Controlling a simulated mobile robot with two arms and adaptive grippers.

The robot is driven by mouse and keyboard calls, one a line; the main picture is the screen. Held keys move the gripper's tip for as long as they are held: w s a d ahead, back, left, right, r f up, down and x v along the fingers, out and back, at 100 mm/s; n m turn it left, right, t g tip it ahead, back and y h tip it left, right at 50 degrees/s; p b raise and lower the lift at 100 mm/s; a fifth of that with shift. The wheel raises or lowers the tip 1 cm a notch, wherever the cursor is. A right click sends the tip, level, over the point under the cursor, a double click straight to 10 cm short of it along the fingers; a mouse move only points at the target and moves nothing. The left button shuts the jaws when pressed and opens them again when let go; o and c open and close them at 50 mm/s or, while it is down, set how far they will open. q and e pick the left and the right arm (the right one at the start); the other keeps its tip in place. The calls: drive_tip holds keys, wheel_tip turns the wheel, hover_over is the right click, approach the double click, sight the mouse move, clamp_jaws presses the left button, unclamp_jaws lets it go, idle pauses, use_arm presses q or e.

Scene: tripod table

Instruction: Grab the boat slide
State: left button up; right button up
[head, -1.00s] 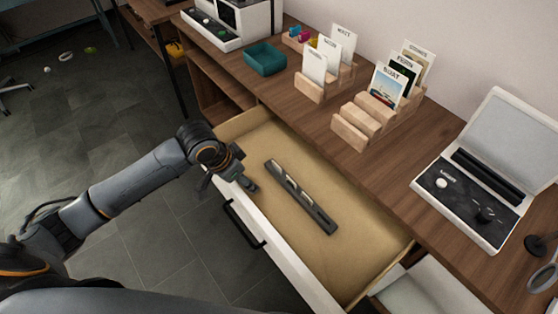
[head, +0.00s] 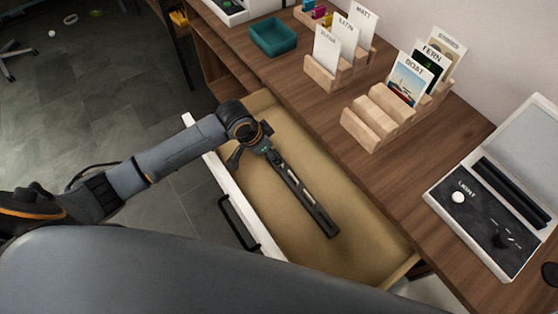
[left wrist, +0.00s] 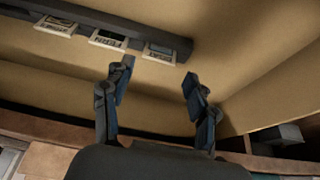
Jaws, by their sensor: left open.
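A long dark slide holder (head: 318,215) lies in the open drawer. Several small slides with pale labels sit in its slots. In the left wrist view, three slides show along the holder (left wrist: 185,42): a left one (left wrist: 55,25), a middle one (left wrist: 108,40) and a right one (left wrist: 160,53). Their lettering is too small to tell surely which is the boat slide. My left gripper (head: 252,155) is open and empty over the holder's far end. In the wrist view its fingers (left wrist: 158,74) are apart, just short of the right slide. My right gripper is not in view.
The drawer (head: 275,235) has raised walls around the gripper. On the desk (head: 330,125) stand a wooden rack (head: 372,128) with a BOAT picture card (head: 407,80), another card rack (head: 322,77), a teal tray (head: 273,38) and a light box (head: 490,215).

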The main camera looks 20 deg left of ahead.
use_arm(q)
drive_tip(key=shift+x, duration=2.75)
drive_tip(key=shift+r, duration=0.1)
drive_tip(key=c, duration=0.5)
